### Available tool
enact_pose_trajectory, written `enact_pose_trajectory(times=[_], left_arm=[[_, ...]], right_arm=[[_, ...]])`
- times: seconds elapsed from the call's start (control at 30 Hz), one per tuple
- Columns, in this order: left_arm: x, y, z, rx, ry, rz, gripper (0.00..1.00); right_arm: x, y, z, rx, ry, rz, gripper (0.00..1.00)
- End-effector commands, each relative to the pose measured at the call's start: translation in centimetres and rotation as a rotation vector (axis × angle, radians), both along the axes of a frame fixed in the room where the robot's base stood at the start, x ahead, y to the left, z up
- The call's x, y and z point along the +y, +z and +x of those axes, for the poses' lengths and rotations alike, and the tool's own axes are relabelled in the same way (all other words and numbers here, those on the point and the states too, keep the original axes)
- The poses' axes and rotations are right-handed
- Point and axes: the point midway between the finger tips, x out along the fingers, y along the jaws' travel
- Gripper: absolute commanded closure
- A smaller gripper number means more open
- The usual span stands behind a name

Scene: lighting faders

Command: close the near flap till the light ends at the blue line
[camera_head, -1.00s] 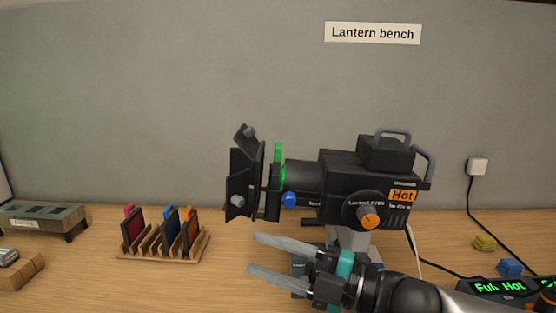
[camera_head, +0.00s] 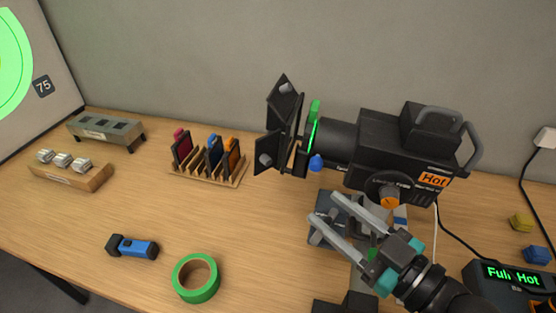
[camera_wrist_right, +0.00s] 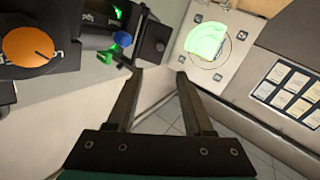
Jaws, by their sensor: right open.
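The black lantern (camera_head: 385,150) stands on the bench in the head view, its front facing left. Its hinged flaps are at the front: an upper flap (camera_head: 285,95) and a lower, near-side flap (camera_head: 266,150) that stands out from the frame. My right gripper (camera_head: 323,206) is open and empty, below and to the right of the flaps, apart from them. In the right wrist view its fingers (camera_wrist_right: 160,75) point towards a dark flap (camera_wrist_right: 154,42) and the pale board. A green light patch (camera_wrist_right: 207,42) lies on that board; I cannot make out a blue line. My left gripper is not in view.
A rack of coloured filters (camera_head: 207,172), a blue torch (camera_head: 132,247) and a green tape roll (camera_head: 196,278) are on the bench to the left. The target board (camera_head: 55,105) stands at far left. A display box (camera_head: 510,280) is at right.

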Motion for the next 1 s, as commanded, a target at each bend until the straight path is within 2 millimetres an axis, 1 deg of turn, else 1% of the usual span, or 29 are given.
enact_pose_trajectory(times=[0.57,1.0], left_arm=[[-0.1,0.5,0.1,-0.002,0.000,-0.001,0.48],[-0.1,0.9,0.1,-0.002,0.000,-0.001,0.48]], right_arm=[[4.0,0.2,5.1,-0.004,0.002,0.001,0.48],[7.8,0.1,9.9,-0.003,0.002,0.000,0.48]])
